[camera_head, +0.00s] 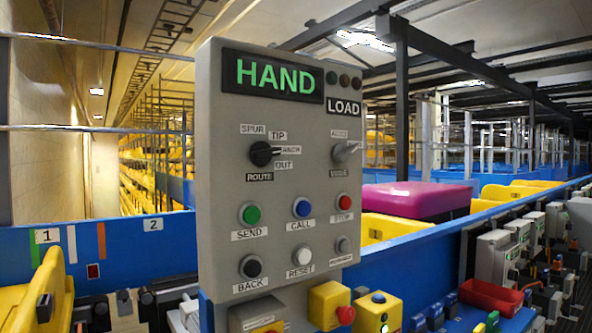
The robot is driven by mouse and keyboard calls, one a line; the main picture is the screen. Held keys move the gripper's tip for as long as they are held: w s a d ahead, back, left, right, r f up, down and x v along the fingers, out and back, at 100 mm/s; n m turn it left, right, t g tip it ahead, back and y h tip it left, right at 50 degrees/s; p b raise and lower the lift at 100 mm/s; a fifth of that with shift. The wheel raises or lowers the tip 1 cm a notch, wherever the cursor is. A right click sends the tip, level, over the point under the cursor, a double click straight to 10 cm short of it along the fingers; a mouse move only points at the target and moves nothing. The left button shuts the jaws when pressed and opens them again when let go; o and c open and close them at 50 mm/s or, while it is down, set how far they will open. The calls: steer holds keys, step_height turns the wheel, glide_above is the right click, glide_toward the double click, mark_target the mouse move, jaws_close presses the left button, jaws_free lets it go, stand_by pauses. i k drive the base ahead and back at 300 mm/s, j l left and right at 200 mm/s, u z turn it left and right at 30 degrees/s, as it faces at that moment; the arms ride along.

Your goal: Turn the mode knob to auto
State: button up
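The grey control panel (215,190) stands upright in the middle of the view. Its display (272,76) reads HAND in green letters. A grey knob (345,151) sits at the panel's right side, with a small blurred label above it and another below it. Its grip seems to point toward the right, but I cannot read the labels surely. A black knob (262,154) at the left has labels SPUR, TIP, OUT and ROUTE around it. My gripper is not in view.
Below the knobs are green (250,214), blue (302,207), red (343,201), black (251,266) and white (302,255) buttons. A yellow box with a red button (345,315) stands below the panel. A magenta block (415,199) sits behind, near a blue conveyor wall (410,262).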

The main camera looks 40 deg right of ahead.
mark_target(340, 153)
steer(key=k+z, duration=0.1)
steer(key=z, duration=0.9)
